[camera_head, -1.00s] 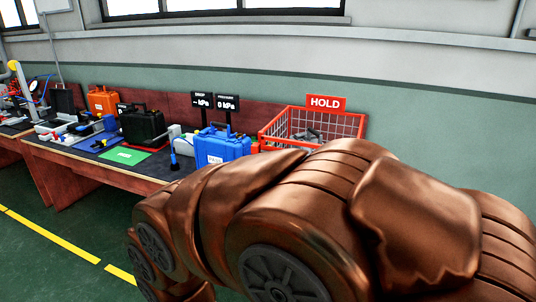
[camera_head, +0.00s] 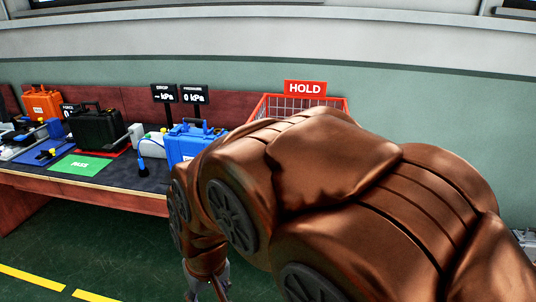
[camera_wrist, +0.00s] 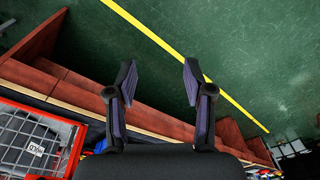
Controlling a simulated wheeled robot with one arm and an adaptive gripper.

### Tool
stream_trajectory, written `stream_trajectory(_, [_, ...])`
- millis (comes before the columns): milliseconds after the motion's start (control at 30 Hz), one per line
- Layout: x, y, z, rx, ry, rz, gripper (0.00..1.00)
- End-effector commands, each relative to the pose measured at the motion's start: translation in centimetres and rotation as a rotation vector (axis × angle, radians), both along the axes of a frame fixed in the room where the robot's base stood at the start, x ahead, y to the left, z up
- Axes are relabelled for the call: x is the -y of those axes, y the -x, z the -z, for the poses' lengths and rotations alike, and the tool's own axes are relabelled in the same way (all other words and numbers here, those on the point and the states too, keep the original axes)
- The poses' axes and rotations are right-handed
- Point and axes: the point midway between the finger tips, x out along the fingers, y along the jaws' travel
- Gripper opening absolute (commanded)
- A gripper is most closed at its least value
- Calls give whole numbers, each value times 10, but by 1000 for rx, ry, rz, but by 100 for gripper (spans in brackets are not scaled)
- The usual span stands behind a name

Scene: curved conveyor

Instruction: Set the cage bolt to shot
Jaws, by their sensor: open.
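The red wire cage (camera_head: 268,103) stands on the bench under a red HOLD sign (camera_head: 305,87); my arm covers most of it in the head view. I cannot make out a bolt in either view. My gripper (camera_wrist: 160,78) is open and empty, its two fingers apart over the bench edge and green floor. The cage lies to the left of the fingers in the wrist view, apart from them.
A blue case (camera_head: 187,146), a black case (camera_head: 97,128) and an orange case (camera_head: 42,103) stand along the bench. A green PASS mat (camera_head: 79,165) lies before the black case. Pressure displays (camera_head: 195,94) stand behind the blue case. The floor (camera_head: 80,240) in front is clear.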

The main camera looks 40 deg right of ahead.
Motion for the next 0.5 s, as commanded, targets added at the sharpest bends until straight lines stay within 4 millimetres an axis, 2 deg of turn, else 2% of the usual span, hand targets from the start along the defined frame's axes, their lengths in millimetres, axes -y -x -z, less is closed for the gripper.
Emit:
stream_trajectory(33, [8,-23,12,47,5,50,52])
stream_trajectory(200, [41,-99,31,235,40,209,52])
stream_trajectory(367, [88,-160,44,415,104,352,52])
stream_trajectory(500, [137,-201,51,572,186,465,52])
